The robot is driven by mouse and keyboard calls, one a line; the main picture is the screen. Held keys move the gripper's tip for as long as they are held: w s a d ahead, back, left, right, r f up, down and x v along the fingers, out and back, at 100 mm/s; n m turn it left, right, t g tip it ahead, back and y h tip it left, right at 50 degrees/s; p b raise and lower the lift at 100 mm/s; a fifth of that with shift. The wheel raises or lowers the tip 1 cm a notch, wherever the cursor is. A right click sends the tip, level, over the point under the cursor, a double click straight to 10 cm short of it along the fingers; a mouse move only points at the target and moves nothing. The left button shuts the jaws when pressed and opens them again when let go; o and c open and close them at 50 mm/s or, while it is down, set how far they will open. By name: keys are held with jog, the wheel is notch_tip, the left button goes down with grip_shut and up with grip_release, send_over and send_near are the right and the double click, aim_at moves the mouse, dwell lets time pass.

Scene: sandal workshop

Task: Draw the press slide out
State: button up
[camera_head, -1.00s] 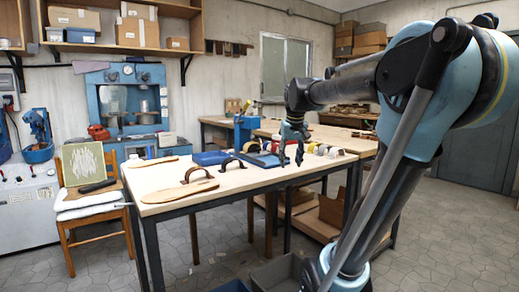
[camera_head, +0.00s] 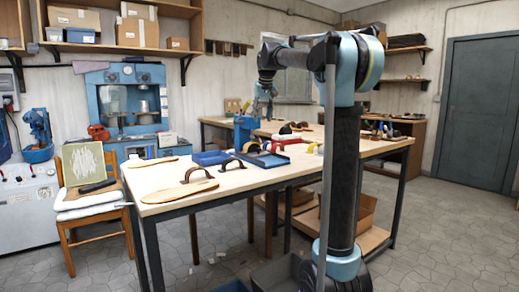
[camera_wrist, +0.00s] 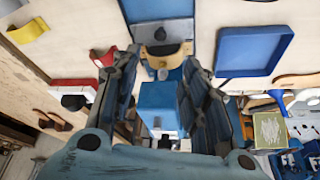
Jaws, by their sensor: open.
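The blue press (camera_head: 103,98) stands against the back wall at the left in the head view. A round grey part and a pale ledge show in its opening. I cannot tell which part is the slide. My gripper (camera_head: 264,112) hangs over the far part of the workbench, well to the right of the press and apart from it. In the wrist view my gripper (camera_wrist: 158,62) has its two fingers spread and holds nothing. A yellow curved piece and a blue block show in the gap between them, below the gripper. The press is not clearly seen in the wrist view.
The workbench (camera_head: 160,178) carries sandal soles, dark handles, blue trays and a blue upright tool. A wooden chair (camera_head: 67,228) with a pad and green panel stands before the press. Grey crates lie on the floor below the bench. The floor at right is clear.

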send_near(254, 149)
jog(key=f, duration=0.2)
jog(key=d+f, duration=0.1)
jog(key=f, duration=0.3)
jog(key=shift+s+d+f, duration=0.2)
jog(key=shift+s+d, duration=0.15)
jog(key=shift+s, duration=0.05)
grip_shut()
